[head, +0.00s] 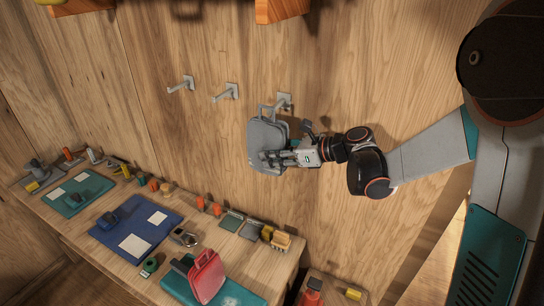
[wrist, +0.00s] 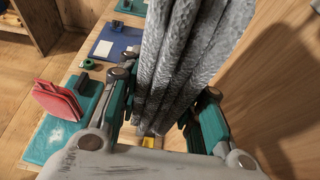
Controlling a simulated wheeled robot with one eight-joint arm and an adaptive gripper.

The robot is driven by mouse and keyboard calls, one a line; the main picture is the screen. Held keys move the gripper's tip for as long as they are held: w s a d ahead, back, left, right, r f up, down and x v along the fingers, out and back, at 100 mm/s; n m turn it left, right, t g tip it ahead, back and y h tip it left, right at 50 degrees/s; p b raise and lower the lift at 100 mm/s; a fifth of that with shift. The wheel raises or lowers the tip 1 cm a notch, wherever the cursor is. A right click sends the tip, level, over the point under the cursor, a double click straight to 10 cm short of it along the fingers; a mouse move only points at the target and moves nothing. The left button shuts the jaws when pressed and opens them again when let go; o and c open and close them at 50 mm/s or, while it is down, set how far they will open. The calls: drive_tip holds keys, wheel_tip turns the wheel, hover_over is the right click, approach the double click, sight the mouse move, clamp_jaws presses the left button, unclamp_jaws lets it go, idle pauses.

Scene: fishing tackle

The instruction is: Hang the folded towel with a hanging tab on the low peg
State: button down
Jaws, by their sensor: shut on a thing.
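The folded grey towel (head: 264,140) hangs upright in front of the wooden wall, and its hanging tab (head: 265,110) stands up from its top edge. My gripper (head: 285,157) is shut on the towel's right side. In the wrist view the towel's grey folds (wrist: 185,60) run up between my fingers, and the tab is out of sight. The right-hand peg (head: 284,101) is just above and right of the towel, close to the tab. I cannot tell whether the tab is around that peg or only beside it.
Two more pegs, a middle one (head: 226,92) and a left one (head: 181,84), are on the wall. Below is a wooden bench (head: 75,235) with a blue mat (head: 115,225), a red case (head: 207,276) and several small items. An orange-brown wooden piece (head: 280,10) juts out above.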

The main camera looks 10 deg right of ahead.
drive_tip(key=shift+w+d, duration=0.3)
drive_tip(key=shift+w, duration=0.15)
drive_tip(key=shift+w+d+f+b, duration=0.4)
drive_tip(key=shift+w+b, duration=0.15)
drive_tip(key=shift+w, duration=0.05)
drive_tip(key=c, duration=1.1)
unclamp_jaws()
drive_tip(key=shift+o, duration=0.2)
drive_tip(key=shift+d, duration=0.1)
